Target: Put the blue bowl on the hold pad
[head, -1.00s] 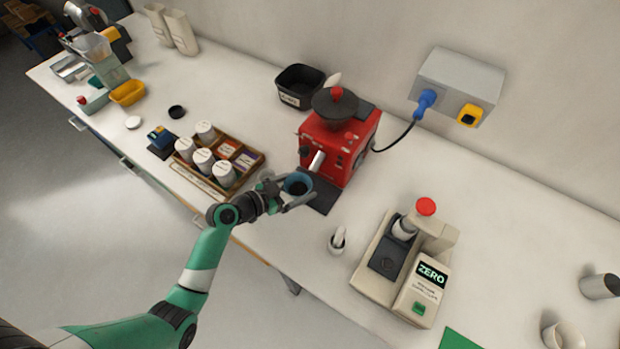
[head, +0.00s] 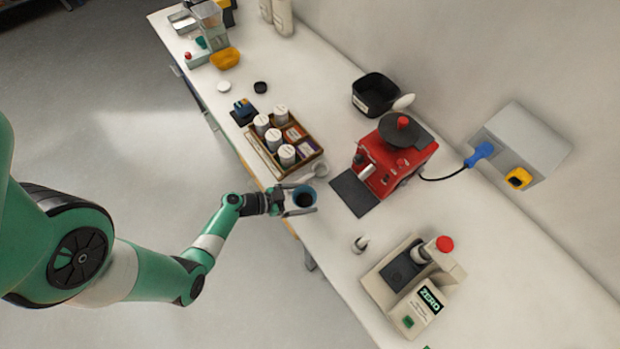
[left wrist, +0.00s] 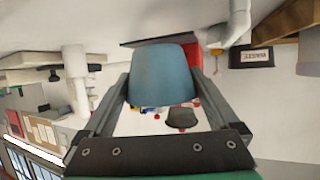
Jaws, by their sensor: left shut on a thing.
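The blue bowl (head: 298,208) is held between the fingers of my left gripper (head: 302,199), with dark contents showing inside it. It is near the front edge of the bench, left of the dark mat (head: 352,192) in front of the red machine. In the left wrist view the bowl's blue wall (left wrist: 163,76) fills the space between the two fingers. I cannot tell which surface is the hold pad; a small dark pad (head: 236,119) under a blue item lies beyond the wooden rack. My right gripper is not in view.
The wooden rack (head: 263,160) with white jars stands beyond my left gripper. The red machine (head: 396,160) and a black bin (head: 374,94) stand toward the wall. A beige device (head: 382,280) reading ZERO is at lower right. Bare bench lies between them.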

